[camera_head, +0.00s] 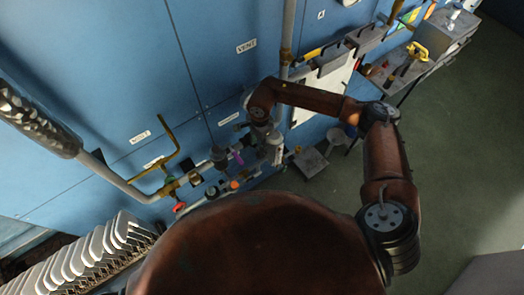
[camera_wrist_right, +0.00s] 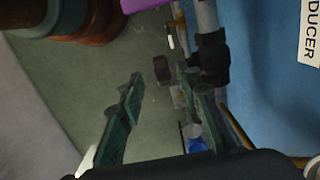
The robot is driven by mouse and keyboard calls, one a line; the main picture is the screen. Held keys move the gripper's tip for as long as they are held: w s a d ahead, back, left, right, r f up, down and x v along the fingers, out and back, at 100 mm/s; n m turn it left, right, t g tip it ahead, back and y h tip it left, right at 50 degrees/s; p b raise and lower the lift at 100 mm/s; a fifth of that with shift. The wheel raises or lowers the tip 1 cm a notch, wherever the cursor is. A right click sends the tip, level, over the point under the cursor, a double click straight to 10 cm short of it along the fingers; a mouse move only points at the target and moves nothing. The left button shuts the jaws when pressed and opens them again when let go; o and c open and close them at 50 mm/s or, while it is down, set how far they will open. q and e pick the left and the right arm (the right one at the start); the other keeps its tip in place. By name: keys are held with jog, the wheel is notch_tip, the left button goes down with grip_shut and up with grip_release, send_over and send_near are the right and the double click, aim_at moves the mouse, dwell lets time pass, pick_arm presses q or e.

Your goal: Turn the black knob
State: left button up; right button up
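A short dark cylinder that looks like the black knob (camera_wrist_right: 162,69) shows in the right wrist view, in line with the space between the fingertips. My right gripper (camera_wrist_right: 163,80) is open, with one finger on each side of that space. I cannot tell how far beyond the tips the knob is, and no contact is visible. In the head view my right gripper (camera_head: 273,150) points down beside the pipework at the blue wall. Two dark round parts sit left of it there; I cannot tell which is the knob. My left gripper is not in view.
A black fitting (camera_wrist_right: 212,60) on a grey pipe stands close to the right finger. Green floor is open at right.

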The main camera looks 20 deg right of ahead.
jog(key=shift+w+d+h, duration=0.25)
jog(key=shift+d+h, duration=0.05)
jog(key=shift+d, duration=0.45)
jog(key=shift+d+f, duration=0.1)
jog(key=shift+f, duration=0.3)
notch_tip(320, 180, down, 7)
jog(key=shift+r+p, duration=0.1)
jog(key=shift+p, duration=1.15)
grip_shut()
